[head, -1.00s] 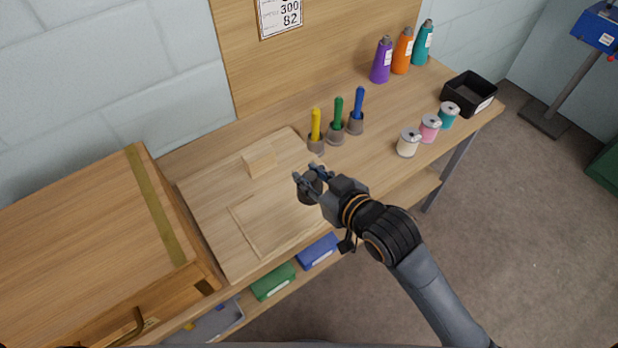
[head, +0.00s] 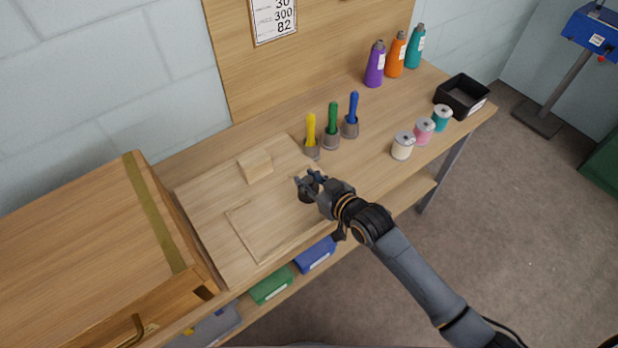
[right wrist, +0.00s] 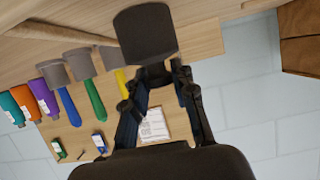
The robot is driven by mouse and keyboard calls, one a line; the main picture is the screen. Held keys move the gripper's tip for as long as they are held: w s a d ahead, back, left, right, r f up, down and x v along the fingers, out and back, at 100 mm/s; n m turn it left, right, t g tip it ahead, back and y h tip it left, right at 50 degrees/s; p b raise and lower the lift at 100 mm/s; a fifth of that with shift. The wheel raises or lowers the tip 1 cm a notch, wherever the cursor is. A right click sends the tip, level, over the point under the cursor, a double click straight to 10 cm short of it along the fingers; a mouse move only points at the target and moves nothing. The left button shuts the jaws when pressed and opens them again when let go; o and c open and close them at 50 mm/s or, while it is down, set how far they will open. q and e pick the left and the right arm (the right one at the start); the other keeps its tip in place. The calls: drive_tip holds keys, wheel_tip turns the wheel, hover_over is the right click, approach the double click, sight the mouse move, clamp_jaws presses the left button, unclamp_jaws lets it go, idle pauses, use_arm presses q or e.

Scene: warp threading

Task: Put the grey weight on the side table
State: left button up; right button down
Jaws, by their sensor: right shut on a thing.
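The grey weight (head: 306,195) is a small dark grey block, partly hidden by my right gripper (head: 309,182) in the head view. The gripper is shut on it, over the right part of a pale wooden board on the workbench. In the right wrist view the weight (right wrist: 147,32) shows as a dark rounded block at the tips of the gripper (right wrist: 160,74). Whether it touches the wood below is unclear. I cannot tell any surface for certain as the side table. My left gripper is not in view.
On the workbench (head: 385,172), yellow (head: 311,128), green (head: 333,118) and blue (head: 353,106) handled tools stand in grey cups behind the gripper. Thread spools (head: 403,146), cone bottles (head: 375,65) and a black tray (head: 461,97) are farther right. A wooden cabinet (head: 75,235) stands left.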

drive_tip(key=shift+r, duration=0.1)
drive_tip(key=c, duration=1.1)
unclamp_jaws()
drive_tip(key=shift+f, duration=0.2)
drive_tip(key=shift+r, duration=0.25)
drive_tip(key=shift+s+d, duration=0.2)
drive_tip(key=shift+s, duration=0.05)
drive_tip(key=v, duration=1.1)
drive_tip(key=shift+s+d+b, duration=0.1)
drive_tip(key=shift+s+b, duration=0.05)
drive_tip(key=shift+b, duration=0.2)
